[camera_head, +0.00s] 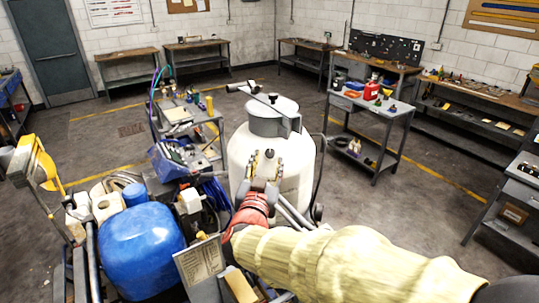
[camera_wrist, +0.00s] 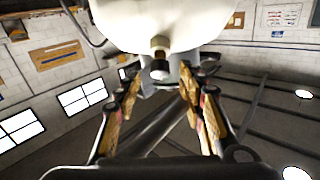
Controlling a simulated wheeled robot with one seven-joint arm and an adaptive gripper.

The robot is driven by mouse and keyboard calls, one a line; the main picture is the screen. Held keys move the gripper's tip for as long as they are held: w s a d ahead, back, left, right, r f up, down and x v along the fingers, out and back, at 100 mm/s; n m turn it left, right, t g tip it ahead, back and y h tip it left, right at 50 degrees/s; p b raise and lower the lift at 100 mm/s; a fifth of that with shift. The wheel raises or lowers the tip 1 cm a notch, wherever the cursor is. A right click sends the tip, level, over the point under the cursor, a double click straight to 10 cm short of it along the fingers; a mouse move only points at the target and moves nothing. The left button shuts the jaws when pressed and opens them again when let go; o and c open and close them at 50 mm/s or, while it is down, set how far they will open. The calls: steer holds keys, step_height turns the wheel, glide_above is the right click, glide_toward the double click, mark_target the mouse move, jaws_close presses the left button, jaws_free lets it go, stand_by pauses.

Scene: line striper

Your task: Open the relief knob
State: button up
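The white tank (camera_head: 240,150) stands in front of me, with a grey lid and clamp bar on top. In the wrist view the tank (camera_wrist: 165,22) fills the upper middle. A small black knob (camera_wrist: 160,69) on a brass fitting (camera_wrist: 159,45) sticks out from it; I take it to be the relief knob. My gripper (camera_wrist: 158,88) is open, one yellow-padded finger on each side of the knob's line, with gaps between. Nothing is held. In the head view my gripper (camera_head: 262,156) is at the tank's near side, and the knob is hidden there.
A blue rounded tank (camera_head: 140,238) and blue machine parts stand left of my arm. A label plate (camera_head: 201,262) is close to my arm. A black hose (camera_head: 321,165) runs down the white tank's right side. A tool cart (camera_head: 372,125) stands behind right, with open floor around it.

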mark_target(269, 155)
steer(key=shift+w+d, duration=0.15)
steer(key=shift+w, duration=0.8)
steer(key=shift+w+d, duration=0.1)
steer(key=shift+w, duration=0.85)
steer(key=shift+c, duration=0.3)
jaws_close()
